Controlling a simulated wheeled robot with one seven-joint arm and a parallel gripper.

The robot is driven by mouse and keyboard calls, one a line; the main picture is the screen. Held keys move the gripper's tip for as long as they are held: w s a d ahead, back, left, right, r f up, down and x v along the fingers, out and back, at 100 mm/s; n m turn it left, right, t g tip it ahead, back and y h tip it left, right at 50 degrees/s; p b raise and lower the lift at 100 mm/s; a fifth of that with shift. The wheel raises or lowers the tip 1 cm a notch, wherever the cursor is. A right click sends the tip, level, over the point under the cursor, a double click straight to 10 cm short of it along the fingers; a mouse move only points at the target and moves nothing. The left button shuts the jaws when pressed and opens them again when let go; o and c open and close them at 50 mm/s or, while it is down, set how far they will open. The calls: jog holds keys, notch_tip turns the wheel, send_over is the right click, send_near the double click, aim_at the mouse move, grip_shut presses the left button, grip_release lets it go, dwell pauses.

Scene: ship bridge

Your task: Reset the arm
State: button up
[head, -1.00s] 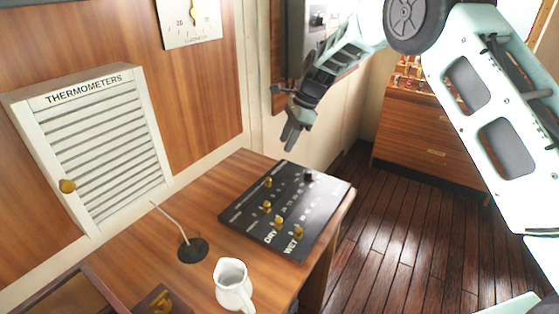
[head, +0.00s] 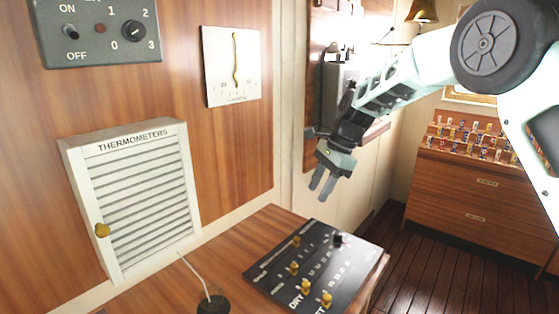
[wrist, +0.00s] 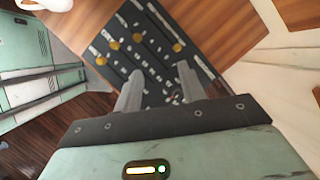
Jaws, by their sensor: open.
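My gripper (head: 324,185) hangs from my arm, above the back right part of the wooden desk in the head view. Its fingers point down and nothing is between them. In the wrist view my gripper (wrist: 158,90) shows two grey fingers apart. Beyond them lies the black control panel (wrist: 150,45) with brass knobs. The same black control panel (head: 325,262) lies on the desk in the head view, below the gripper and apart from it.
A louvred thermometers cabinet (head: 140,200) hangs on the wall at left. A grey switch box (head: 100,28) and a white gauge (head: 231,66) are above it. A wooden drawer cabinet (head: 460,195) stands at back right. Dark floor lies open between desk and drawers.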

jog(key=s+a+r+n, duration=0.1)
jog(key=s+a+n, duration=0.25)
jog(key=s, duration=0.25)
jog(key=s+a+r+n, duration=0.1)
jog(key=s+a+n, duration=0.1)
jog(key=s+n, duration=0.35)
jog(key=s+d+f+n+h, duration=0.1)
jog(key=s+n, duration=0.6)
jog(key=s, duration=0.7)
jog(key=s+d+f+n+h, duration=0.2)
jog(key=s+n, duration=0.5)
jog(key=s, duration=0.7)
jog(key=shift+s+d+f+h, duration=0.15)
jog(key=shift+s+d+h, duration=0.05)
jog(key=shift+d+h, duration=0.25)
